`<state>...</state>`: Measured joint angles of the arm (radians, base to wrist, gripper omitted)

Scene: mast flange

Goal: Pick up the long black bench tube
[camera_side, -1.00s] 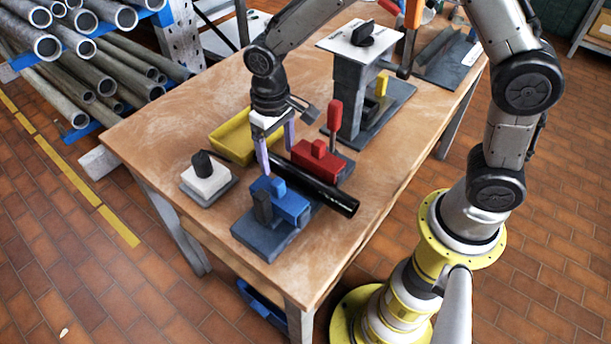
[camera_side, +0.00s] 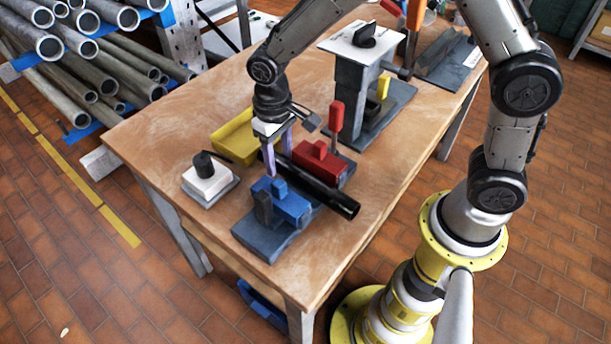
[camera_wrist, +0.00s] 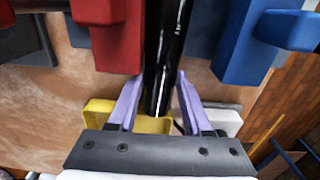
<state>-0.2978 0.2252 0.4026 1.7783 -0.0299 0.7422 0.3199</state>
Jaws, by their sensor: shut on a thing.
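The long black bench tube (camera_side: 332,196) lies between the blue clamp block (camera_side: 290,207) and the red clamp block (camera_side: 318,160) on the bench. Its near end sticks out to the lower right. My gripper (camera_side: 279,163) points down at the tube's far part, with its two purple fingers shut on it. In the wrist view the tube (camera_wrist: 166,45) runs between the fingers (camera_wrist: 161,80), with the red block (camera_wrist: 117,42) to its left and the blue block (camera_wrist: 245,40) to its right. In the side view the fingers hide part of the tube.
A yellow tray (camera_side: 234,138) sits behind the gripper. A white block with a black knob (camera_side: 208,180) is left of it. A red-handled tool (camera_side: 336,118) and a grey post with a white top plate (camera_side: 352,90) stand behind the red block. The bench's front right is clear.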

